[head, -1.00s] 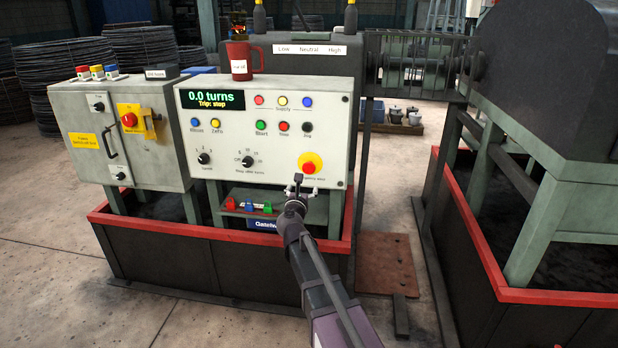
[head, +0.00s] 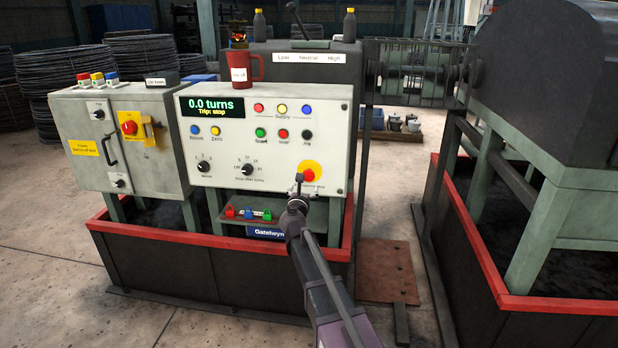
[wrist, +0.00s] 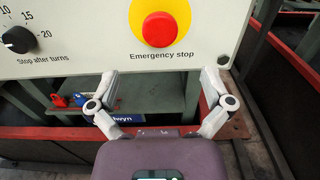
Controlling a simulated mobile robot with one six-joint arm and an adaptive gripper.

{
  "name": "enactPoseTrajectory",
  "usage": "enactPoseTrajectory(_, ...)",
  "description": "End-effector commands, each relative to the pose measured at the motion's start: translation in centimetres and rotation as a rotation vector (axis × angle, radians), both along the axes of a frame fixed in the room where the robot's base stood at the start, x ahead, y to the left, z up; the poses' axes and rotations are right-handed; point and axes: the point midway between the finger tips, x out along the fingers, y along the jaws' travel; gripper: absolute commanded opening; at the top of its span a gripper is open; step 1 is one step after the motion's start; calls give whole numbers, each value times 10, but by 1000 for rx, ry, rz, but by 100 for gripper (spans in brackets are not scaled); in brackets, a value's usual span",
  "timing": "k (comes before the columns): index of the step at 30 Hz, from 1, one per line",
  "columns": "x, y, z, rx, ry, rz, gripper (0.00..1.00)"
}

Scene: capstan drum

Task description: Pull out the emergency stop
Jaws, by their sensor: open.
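The emergency stop (head: 309,175) is a red mushroom button on a round yellow plate at the lower right of the white control panel. In the wrist view the red button (wrist: 159,29) shows at the top centre, above its printed "Emergency stop" label. My gripper (wrist: 161,80) is open and empty, its two fingers spread wide below the button and apart from it. In the head view my gripper (head: 299,185) comes up from below, just under the button, and overlaps its lower left edge. The display (head: 212,104) reads "0.0 turns" and "Trip: stop".
A stop-after-turns knob (wrist: 19,40) is left of the button. Below the panel, a shelf (head: 248,216) holds small coloured items. A red mug (head: 240,72) stands on top of the panel. A grey cabinet (head: 100,170) with another red-and-yellow switch stands left.

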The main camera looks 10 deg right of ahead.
Motion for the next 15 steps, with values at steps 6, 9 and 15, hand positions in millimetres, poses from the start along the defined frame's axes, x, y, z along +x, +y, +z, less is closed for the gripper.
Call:
enactPoseTrajectory(6, 37, -11, 0, 0, 0, 0, 100)
enactPoseTrajectory(9, 51, -15, 0, 0, 0, 0, 100)
enactPoseTrajectory(15, 74, -23, 0, 0, 0, 0, 100)
